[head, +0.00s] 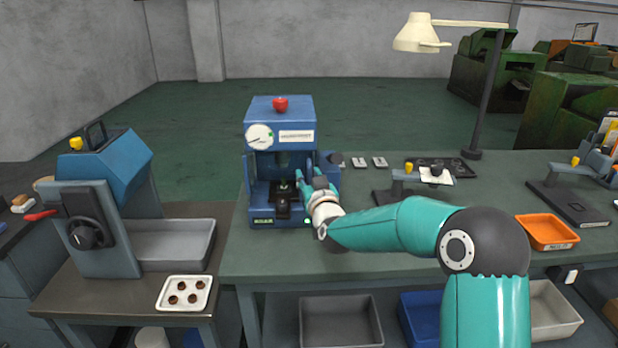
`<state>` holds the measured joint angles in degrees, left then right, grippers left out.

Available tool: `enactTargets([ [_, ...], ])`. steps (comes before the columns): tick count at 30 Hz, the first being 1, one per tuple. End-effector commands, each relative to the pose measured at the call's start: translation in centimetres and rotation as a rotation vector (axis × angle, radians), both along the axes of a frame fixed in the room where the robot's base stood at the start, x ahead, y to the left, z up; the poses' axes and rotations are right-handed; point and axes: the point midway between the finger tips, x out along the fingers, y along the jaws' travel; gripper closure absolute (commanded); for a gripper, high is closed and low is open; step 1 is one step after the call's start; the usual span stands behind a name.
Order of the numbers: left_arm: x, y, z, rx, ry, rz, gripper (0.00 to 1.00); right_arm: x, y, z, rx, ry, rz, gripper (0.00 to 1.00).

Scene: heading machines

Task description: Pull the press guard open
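The blue press (281,108) stands on the green-topped workbench, with a round dial and a red knob on top. I cannot make out a separate guard panel for certain across its front opening. A blue part with a dark knob shows at the press's right side (328,160), partly behind my gripper. My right gripper (303,188) is at the right front edge of the press opening, reaching in from the right. Its teal fingers are small and overlap the press, so their gap and any contact are unclear. My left gripper is out of view.
A desk lamp (483,95), a dark tray and small fixtures stand right of the press on the bench (375,240). An orange tray (547,232) is at the right. Another blue machine (105,170) and a white tray of parts (183,293) occupy the left table.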

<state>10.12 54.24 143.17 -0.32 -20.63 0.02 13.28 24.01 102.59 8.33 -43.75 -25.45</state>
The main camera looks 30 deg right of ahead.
Motion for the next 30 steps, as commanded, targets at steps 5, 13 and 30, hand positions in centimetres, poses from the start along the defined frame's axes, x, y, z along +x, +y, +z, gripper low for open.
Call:
enactTargets([
  [5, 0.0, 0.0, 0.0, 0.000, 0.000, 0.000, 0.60, 0.0, 0.0, 0.0, 0.000, 0.000, 0.000, 0.99],
  [13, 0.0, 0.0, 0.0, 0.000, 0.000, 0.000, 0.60, 0.0, 0.0, 0.0, 0.000, 0.000, 0.000, 1.00],
  [30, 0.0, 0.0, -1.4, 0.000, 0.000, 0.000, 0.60, -1.2, 2.4, -0.2, -0.001, 0.000, 0.012, 1.00],
])
